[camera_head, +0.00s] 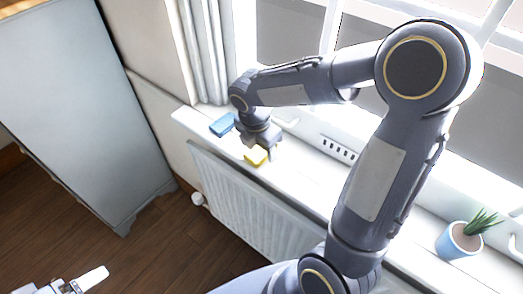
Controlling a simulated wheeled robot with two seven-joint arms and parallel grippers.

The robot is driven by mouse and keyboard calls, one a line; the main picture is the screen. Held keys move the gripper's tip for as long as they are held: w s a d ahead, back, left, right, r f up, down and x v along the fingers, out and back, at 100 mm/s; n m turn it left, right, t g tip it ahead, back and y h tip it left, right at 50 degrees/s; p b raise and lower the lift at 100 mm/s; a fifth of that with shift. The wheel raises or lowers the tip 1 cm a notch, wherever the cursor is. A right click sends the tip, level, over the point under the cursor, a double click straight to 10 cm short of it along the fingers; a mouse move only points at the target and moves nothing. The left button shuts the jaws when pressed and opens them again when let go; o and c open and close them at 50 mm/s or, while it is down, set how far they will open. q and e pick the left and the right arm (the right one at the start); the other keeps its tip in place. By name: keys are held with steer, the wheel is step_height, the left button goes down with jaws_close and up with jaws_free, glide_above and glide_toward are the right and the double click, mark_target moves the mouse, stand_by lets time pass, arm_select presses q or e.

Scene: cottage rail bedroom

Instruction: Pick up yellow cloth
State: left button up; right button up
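The yellow cloth (255,157) is a small yellow piece on the white window sill, near the sill's front edge. My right gripper (262,150) points down right over it and hides part of it. Its fingers look spread, with the cloth below or between them; whether they touch it I cannot tell. My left gripper (88,281) shows only in part at the bottom left, far from the cloth, and how its fingers stand is unclear.
A blue cloth or sponge (222,124) lies on the sill just left of my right gripper. A potted plant (460,240) stands on the sill at the right. A radiator (250,205) is below the sill, and a grey cabinet (80,100) stands at the left.

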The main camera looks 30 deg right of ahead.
steer(key=c, duration=0.6)
steer(key=shift+o, duration=0.2)
steer(key=shift+r, duration=0.15)
steer(key=shift+r, duration=0.25)
step_height(320, 180, up, 2)
steer(key=shift+r, duration=0.15)
steer(key=s+d+r, duration=0.1)
steer(key=s+r, duration=0.9)
steer(key=s, duration=0.4)
